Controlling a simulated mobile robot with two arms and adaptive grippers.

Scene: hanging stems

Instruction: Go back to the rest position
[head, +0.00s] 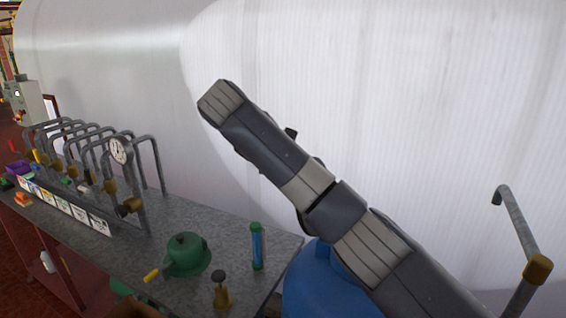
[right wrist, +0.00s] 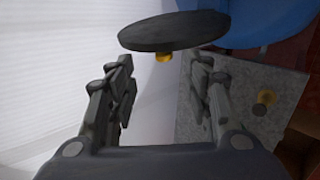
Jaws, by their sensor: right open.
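My right arm comes in from the lower right of the head view and reaches up and left across the middle. Its gripper cannot be made out there. In the right wrist view my right gripper (right wrist: 160,78) is open, its two dark fingers apart with nothing between them. A dark round disc (right wrist: 175,31) shows beyond the fingertips, with a small yellow-brass piece (right wrist: 163,57) under its edge. I cannot tell whether the fingers touch the disc. My left gripper is in neither view.
A grey bench (head: 185,215) at the left carries bent pipes with a gauge (head: 119,150), a green pot (head: 187,254), a blue-green tube (head: 257,247) and a brass piece (head: 222,291). A blue drum (head: 310,290) is partly behind my arm. A pipe (head: 517,225) stands right.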

